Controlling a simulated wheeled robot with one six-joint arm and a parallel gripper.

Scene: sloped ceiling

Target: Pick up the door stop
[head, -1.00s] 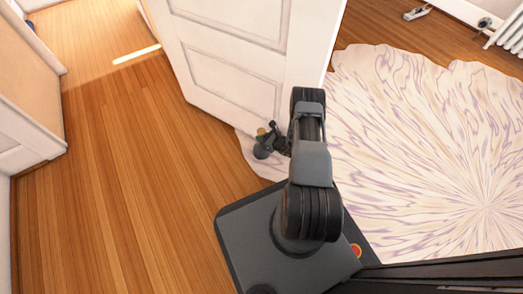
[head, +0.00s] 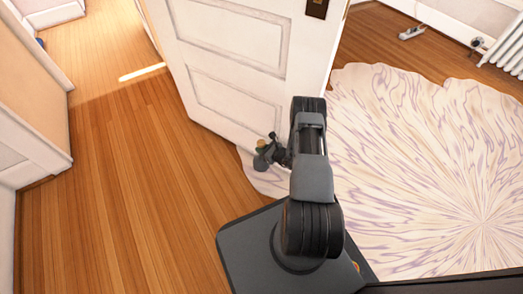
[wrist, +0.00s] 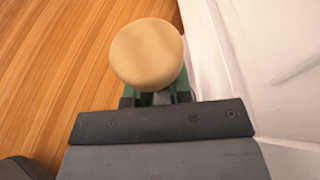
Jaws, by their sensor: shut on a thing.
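The door stop (wrist: 147,54) has a round tan top and green below it, seen close in the wrist view. My gripper (wrist: 155,98) is shut on it, with a dark finger at either side of the green part. In the head view the door stop (head: 262,144) is a small tan and green spot at my gripper (head: 263,157), beside the lower edge of the white door. Its underside is hidden, so I cannot tell whether it touches the floor.
The white panelled door (head: 235,75) stands close to my gripper. A pale rug with purple streaks (head: 420,160) lies at right. Bare wooden floor (head: 125,180) is clear at left. A radiator (head: 508,50) is at the far right.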

